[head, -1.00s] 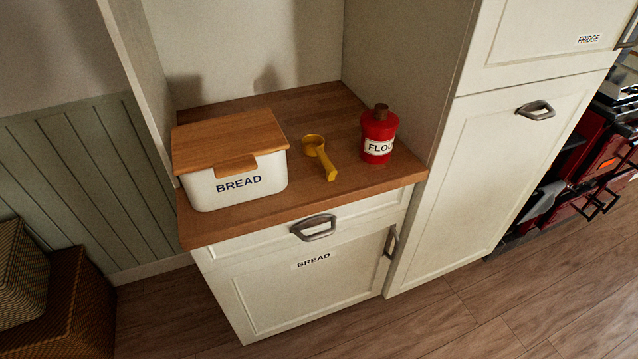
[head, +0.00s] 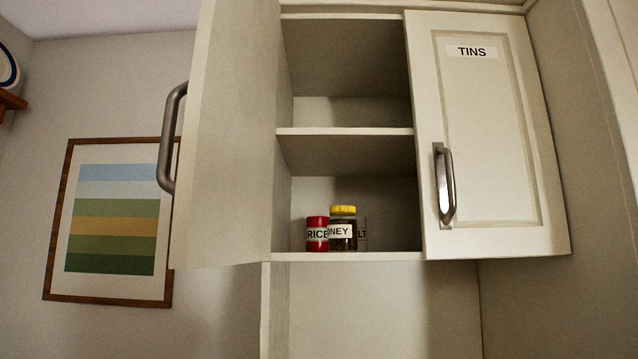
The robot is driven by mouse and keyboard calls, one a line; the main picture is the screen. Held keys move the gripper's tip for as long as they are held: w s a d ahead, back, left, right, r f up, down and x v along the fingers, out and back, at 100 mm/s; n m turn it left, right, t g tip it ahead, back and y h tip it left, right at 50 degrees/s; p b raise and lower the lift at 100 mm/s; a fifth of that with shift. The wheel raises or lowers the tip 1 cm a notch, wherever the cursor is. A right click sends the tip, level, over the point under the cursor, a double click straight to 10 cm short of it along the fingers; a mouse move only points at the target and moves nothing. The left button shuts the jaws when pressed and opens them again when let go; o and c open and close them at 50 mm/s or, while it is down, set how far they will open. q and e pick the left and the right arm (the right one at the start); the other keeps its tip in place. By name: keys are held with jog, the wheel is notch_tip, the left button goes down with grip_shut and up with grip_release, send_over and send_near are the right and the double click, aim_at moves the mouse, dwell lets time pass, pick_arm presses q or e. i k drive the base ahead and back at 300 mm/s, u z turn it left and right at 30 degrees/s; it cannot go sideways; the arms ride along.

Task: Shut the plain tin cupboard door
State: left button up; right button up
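A wall cupboard (head: 345,257) with two doors fills the middle of the head view. Its left door (head: 228,140) stands wide open, swung out toward me, and I see its inner face. That door's grey bar handle (head: 170,138) sticks out to the left on the outer side. The outer face is turned away, so any label on it is hidden. The right door (head: 490,140) carries a TINS label (head: 471,52) and a grey handle (head: 444,186), and looks shut. Neither of my grippers is in view.
A red RICE tin (head: 317,236), a yellow-lidded honey jar (head: 342,232) and a partly hidden container stand on the bottom shelf. A framed striped picture (head: 115,220) hangs on the wall left of the open door. The space below the cupboard looks open.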

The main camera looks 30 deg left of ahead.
aim_at(222, 191)
jog(key=z, duration=0.9)
jog(key=k, duration=1.3)
jog(key=u, duration=1.45)
